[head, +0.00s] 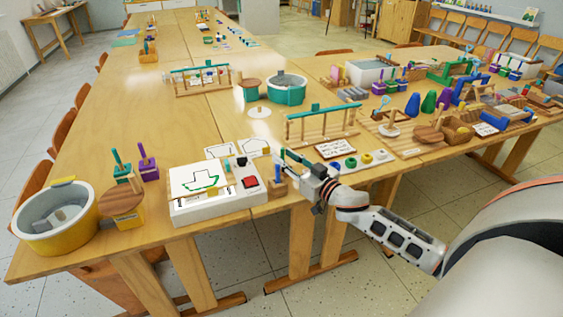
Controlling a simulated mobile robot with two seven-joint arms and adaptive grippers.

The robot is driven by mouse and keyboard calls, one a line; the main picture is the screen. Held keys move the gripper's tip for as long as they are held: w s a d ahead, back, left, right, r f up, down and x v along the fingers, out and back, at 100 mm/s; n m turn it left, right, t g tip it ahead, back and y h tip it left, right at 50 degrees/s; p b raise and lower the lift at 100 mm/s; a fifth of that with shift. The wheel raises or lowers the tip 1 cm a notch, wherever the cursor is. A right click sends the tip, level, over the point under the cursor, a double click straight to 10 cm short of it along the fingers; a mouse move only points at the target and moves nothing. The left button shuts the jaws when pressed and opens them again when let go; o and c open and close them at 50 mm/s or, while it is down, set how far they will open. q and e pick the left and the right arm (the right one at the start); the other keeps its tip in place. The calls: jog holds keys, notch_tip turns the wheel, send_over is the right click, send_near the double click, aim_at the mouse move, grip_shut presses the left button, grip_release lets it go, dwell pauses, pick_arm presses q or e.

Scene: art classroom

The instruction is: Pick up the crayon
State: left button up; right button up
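My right gripper (290,168) is above the front edge of the near table. Its fingers point left and look spread apart, with nothing clearly held between them. A small wooden block (278,187) with a thin upright stick-like piece is close to the fingertips; I cannot tell whether they touch. My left gripper is not in view.
A yellow tub (55,238), a round wooden lid (121,201) and purple and green stamp-like pieces stand left of the box. A wooden rack (320,130) and a teal pot (287,90) stand behind the gripper. The table (130,100) has bare room at middle left.

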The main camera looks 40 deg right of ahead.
jog(key=shift+w, duration=0.95)
grip_shut()
jog(key=shift+r, duration=0.1)
